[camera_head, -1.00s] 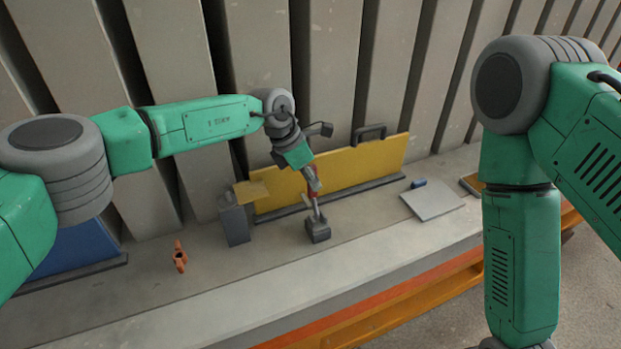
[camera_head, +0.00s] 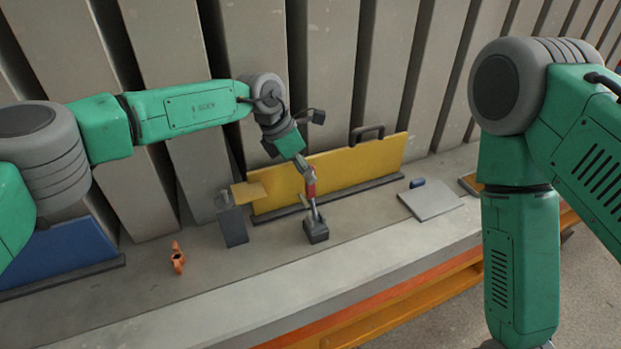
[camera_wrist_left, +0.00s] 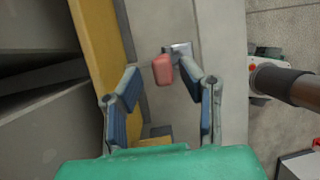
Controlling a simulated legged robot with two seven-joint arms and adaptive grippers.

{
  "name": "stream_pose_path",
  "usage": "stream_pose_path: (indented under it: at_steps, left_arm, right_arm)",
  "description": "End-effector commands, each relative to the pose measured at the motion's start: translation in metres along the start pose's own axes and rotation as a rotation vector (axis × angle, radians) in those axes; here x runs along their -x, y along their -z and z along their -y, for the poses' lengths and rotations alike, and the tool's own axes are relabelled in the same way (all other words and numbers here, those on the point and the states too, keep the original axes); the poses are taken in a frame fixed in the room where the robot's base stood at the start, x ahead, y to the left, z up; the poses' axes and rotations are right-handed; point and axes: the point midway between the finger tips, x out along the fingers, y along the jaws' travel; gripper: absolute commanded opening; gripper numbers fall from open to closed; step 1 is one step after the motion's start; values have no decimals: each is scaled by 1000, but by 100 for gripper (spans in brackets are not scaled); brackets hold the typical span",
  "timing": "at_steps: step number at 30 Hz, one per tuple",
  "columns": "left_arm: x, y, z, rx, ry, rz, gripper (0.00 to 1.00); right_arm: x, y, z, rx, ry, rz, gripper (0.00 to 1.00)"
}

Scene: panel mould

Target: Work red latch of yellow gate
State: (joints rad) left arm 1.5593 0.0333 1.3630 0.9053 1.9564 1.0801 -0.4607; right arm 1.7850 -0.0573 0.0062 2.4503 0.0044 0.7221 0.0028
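The yellow gate (camera_head: 345,168) stands upright along the back of the ledge, with a dark handle (camera_head: 367,132) on top. The red latch (camera_head: 310,182) is a red grip on a metal lever, rising from a dark grey block (camera_head: 316,232) in front of the gate. My left gripper (camera_head: 303,164) is just above the red grip. In the left wrist view my gripper (camera_wrist_left: 160,75) is open, and the red grip (camera_wrist_left: 163,70) shows between its fingertips, nearer the right finger. I cannot tell whether they touch. My right gripper is outside the head view.
A grey block (camera_head: 233,226) stands at the gate's left end. An orange part (camera_head: 177,258) lies further left, near a blue panel (camera_head: 62,250). A light plate (camera_head: 430,201) lies to the right. Ribbed grey wall panels stand close behind. The ledge front is clear.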

Motion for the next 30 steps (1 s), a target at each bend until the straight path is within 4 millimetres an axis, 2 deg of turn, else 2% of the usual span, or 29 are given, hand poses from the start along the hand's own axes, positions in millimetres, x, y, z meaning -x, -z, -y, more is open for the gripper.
stream_pose_path:
  at_steps: [1, 6, 12, 17, 30]
  left_arm:
    - [13, 0, -2, 0, -2, 2, 34]
    - [49, -1, -2, 1, -2, 1, 34]
    - [76, -2, -2, 1, 0, -1, 34]
    - [84, -2, -3, 2, 1, -2, 34]
    - [84, -2, -2, 2, 1, -2, 34]
  right_arm:
    - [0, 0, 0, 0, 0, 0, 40]
    - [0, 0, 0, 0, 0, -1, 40]
    - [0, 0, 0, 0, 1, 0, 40]
    - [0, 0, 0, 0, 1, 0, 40]
    - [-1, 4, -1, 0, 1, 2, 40]
